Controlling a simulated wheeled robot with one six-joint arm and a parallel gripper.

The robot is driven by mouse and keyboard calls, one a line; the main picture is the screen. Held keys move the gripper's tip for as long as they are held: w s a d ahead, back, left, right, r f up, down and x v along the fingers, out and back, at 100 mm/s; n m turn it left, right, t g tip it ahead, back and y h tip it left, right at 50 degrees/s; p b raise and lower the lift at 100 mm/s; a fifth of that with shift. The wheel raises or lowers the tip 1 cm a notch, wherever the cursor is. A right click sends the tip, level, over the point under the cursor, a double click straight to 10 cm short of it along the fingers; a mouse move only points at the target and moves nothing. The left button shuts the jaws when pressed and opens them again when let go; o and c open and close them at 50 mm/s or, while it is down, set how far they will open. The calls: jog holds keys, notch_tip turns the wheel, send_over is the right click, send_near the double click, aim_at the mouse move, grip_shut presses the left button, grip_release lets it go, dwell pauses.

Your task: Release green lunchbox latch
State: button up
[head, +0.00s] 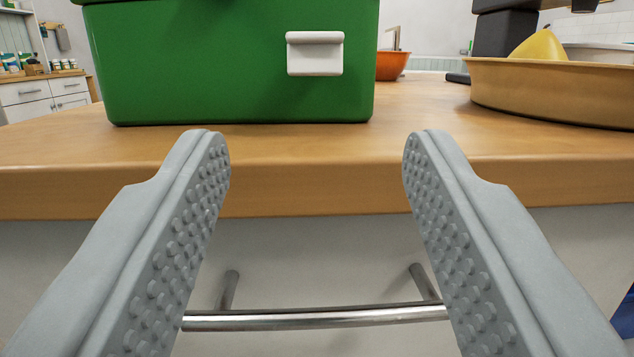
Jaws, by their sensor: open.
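The green lunchbox (200,70) stands upright on the wooden counter, its front face toward me and its top cut off by the frame's upper edge. A white latch (315,54) sits on the right part of its front face, lying flat against it. My gripper (316,150) is open and empty, its two grey studded fingers wide apart. The fingertips appear below and in front of the lunchbox, lower than the latch, and the latch lies between them in horizontal position. The fingers do not appear to touch the lunchbox.
The wooden counter (420,160) has a front edge just behind my fingertips. A metal bar handle (320,317) runs below it. To the right stand a tan round tray (540,95) holding a yellow object (540,47), and an orange bowl (391,65) farther back.

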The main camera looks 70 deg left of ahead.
jog(key=v, duration=0.6)
jog(key=shift+d, duration=0.3)
